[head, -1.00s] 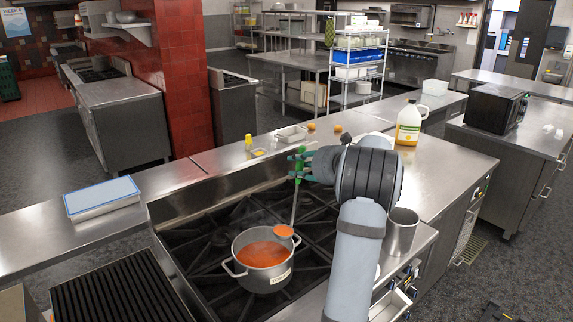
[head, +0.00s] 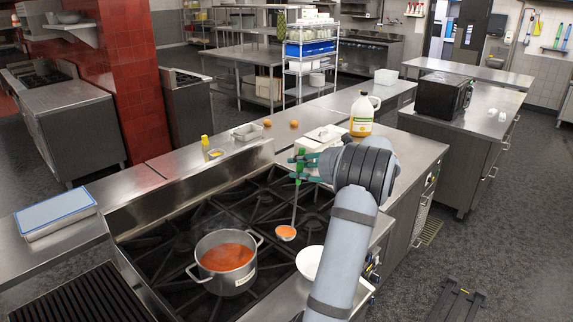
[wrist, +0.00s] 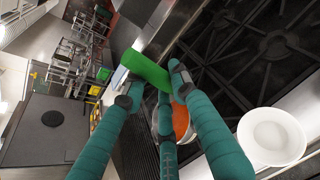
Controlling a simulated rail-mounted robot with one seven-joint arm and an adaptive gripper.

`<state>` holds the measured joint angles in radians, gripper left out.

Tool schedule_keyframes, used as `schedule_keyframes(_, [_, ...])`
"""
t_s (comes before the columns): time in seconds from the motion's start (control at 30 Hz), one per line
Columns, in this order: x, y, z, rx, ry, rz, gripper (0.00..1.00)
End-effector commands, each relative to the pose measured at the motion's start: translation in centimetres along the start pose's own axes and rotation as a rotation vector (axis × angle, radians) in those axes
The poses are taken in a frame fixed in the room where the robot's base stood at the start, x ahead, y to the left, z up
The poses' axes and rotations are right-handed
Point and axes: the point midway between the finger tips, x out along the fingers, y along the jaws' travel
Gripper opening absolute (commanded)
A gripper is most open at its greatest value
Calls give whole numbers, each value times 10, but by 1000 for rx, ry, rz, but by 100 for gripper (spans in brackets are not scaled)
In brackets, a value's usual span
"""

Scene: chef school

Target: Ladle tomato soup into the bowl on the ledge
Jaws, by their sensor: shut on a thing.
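My gripper (head: 303,160) is shut on the green handle of the ladle (head: 299,178). The handle also shows between my fingers in the wrist view (wrist: 147,70). The ladle hangs nearly upright, and its cup (head: 286,232) holds orange-red soup, right of the pot over the stove grates. The grey two-handled pot (head: 240,277) holds tomato soup (head: 226,257) and stands on the stove. The white bowl (head: 308,262) sits on the front ledge, right of the pot, partly hidden by my arm. It looks empty in the wrist view (wrist: 271,137).
Black grates (head: 262,205) surround the pot. A raised steel back edge (head: 190,187) runs behind the stove. A jug (head: 362,114), a white container (head: 314,147) and small items stand on the counter behind. A blue-edged tray (head: 55,212) lies at left.

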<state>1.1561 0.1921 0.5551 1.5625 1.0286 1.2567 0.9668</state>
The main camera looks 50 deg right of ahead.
Motion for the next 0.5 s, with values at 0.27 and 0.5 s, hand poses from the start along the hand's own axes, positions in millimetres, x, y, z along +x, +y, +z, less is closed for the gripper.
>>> schedule_keyframes(0.27, [-24,-29,-2,3,-1,-2,0])
schedule_keyframes(0.5, [-43,-54,-6,2,-1,-1,0])
